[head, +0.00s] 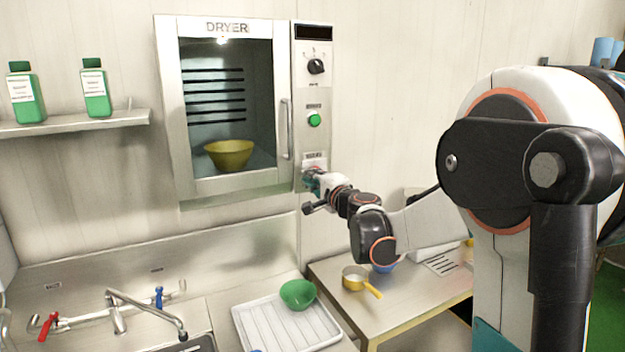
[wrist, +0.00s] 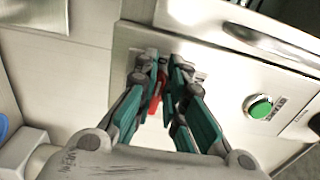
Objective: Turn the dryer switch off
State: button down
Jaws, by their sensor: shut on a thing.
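The dryer (head: 169,110) hangs on the wall with its door shut and its inside lit. Its switch is at the bottom of the right-hand control panel. In the wrist view the red switch (wrist: 155,97) sits on a small plate, between the fingers of my gripper (wrist: 170,75). The fingers are shut on the switch. In the head view my gripper (head: 312,180) is at the lower panel and covers the switch. Which position the switch is in cannot be told.
A green button (head: 314,120) and a black dial (head: 316,67) are above on the panel. The door handle (head: 287,128) is to its left. A yellow bowl (head: 230,153) is inside the dryer. Below are a white rack (head: 262,322), a green bowl (head: 298,294) and a yellow pan (head: 355,278).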

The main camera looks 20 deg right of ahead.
jog(key=c, duration=1.7)
grip_release()
jog(key=shift+o, duration=0.2)
jog(key=s, duration=1.2)
jog(key=shift+d, duration=0.2)
